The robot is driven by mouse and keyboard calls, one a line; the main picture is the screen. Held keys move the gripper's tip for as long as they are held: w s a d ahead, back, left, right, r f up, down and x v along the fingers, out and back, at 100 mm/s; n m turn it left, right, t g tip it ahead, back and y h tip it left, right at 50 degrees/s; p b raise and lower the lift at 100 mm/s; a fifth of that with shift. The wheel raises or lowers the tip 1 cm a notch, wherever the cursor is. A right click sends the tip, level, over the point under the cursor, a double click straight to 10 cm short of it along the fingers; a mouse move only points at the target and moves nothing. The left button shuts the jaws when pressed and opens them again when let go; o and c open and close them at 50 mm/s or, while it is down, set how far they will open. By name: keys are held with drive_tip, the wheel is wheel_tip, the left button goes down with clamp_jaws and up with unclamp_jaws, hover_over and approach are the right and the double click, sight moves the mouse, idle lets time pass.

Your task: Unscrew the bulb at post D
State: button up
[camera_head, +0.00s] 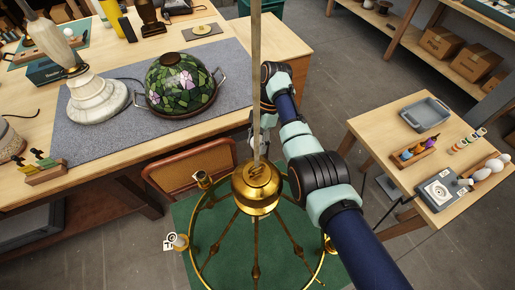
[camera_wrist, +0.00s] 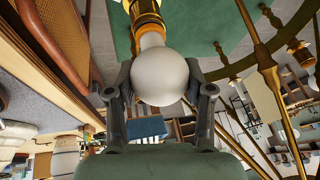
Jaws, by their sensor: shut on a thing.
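A white globe bulb (camera_wrist: 160,78) sits in a brass socket (camera_wrist: 146,12) in the wrist view, with its pale neck showing between globe and socket. My gripper (camera_wrist: 160,88) has one finger on each side of the globe and is shut on it. My gripper there is mostly hidden behind the rod and my arm, so the held bulb cannot be made out. A small tag (camera_head: 170,241) hangs at a left post; no post letter D is legible.
A stained-glass shade (camera_head: 181,85) and marble lamp base (camera_head: 97,98) rest on the workbench mat. A chair (camera_head: 188,165) stands close to the chandelier. The right side table (camera_head: 385,140) holds a grey tray (camera_head: 425,114), a tester-like box (camera_head: 440,190) and white bulbs (camera_head: 490,169).

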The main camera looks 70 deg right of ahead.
drive_tip(key=shift+n, duration=0.3)
drive_tip(key=shift+f, duration=0.1)
drive_tip(key=n+b, duration=0.1)
drive_tip(key=n+g+b, duration=0.1)
drive_tip(key=n+b, duration=0.1)
drive_tip(key=shift+f+g, duration=0.3)
drive_tip(key=shift+f, duration=0.05)
drive_tip(key=shift+n+g+b, duration=0.4)
drive_tip(key=shift+n+b, duration=0.5)
drive_tip(key=shift+b, duration=0.05)
drive_tip(key=shift+a+n+h+b, duration=0.1)
drive_tip(key=shift+n+h+b, duration=0.2)
drive_tip(key=shift+n+b, duration=0.4)
drive_tip(key=shift+o, duration=0.2)
drive_tip(key=shift+s+r+n+g, duration=0.2)
drive_tip(key=shift+s+n+g, duration=0.1)
drive_tip(key=shift+n+g, duration=0.3)
drive_tip(key=shift+o, duration=1)
drive_tip(key=shift+s+d+r+n, duration=0.2)
drive_tip(key=shift+r+n, duration=0.1)
drive_tip(key=o, duration=1.2)
drive_tip(key=shift+w, duration=0.1)
